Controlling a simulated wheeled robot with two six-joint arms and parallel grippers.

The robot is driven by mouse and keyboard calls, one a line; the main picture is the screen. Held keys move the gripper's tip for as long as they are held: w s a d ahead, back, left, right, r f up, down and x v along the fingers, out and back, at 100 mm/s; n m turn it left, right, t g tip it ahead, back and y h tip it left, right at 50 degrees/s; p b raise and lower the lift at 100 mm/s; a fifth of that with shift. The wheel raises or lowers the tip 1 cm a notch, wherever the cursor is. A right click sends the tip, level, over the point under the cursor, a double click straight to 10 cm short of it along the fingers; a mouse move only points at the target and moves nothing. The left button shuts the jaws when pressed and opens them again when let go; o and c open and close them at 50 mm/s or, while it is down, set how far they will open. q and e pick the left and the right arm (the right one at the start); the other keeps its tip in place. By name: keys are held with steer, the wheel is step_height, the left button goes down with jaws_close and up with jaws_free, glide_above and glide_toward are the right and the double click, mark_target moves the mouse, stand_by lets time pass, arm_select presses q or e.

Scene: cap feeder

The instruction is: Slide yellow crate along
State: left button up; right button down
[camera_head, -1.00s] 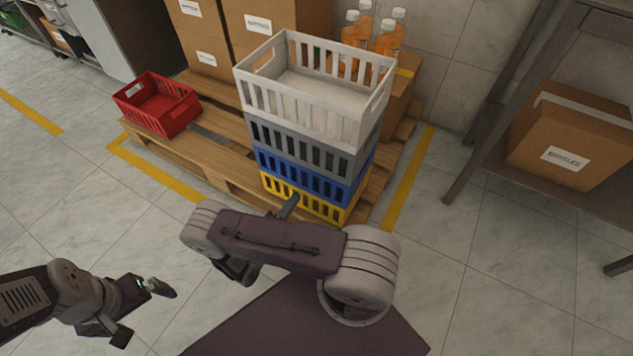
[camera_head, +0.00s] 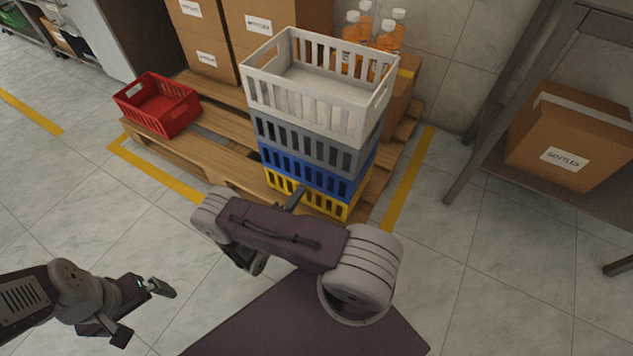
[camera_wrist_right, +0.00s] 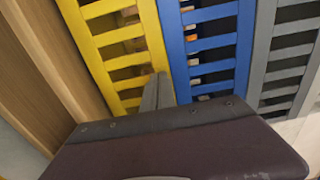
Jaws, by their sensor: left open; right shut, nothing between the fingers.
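The yellow crate (camera_head: 327,205) is at the bottom of a stack on the wooden pallet (camera_head: 210,157). A blue crate (camera_head: 330,185), a grey crate (camera_head: 335,157) and a white crate (camera_head: 310,106) stand on it. My right gripper (camera_head: 298,197) is shut and empty, its fingertips at the yellow crate's near slatted side. In the right wrist view the closed fingers (camera_wrist_right: 158,85) reach the yellow crate (camera_wrist_right: 153,30) near its edge with the blue crate (camera_wrist_right: 173,40). Whether they touch is unclear. My left gripper (camera_head: 146,310) is open and empty above the floor, away from the stack.
A red crate (camera_head: 180,117) sits on the pallet's left part, with bare slats between it and the stack. Cardboard boxes (camera_head: 262,55) and orange bottles (camera_head: 386,42) stand behind. A table (camera_head: 490,140) with a box (camera_head: 570,145) is at right. The floor in front is open.

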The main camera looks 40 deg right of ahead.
steer(key=shift+x, duration=4.25)
steer(key=shift+b+x, duration=1.05)
steer(key=shift+x, duration=3.8)
steer(key=p+v, duration=0.2)
steer(key=v, duration=0.4)
steer(key=shift+a, duration=0.4)
steer(key=shift+s+a, duration=0.4)
steer(key=shift+a, duration=0.2)
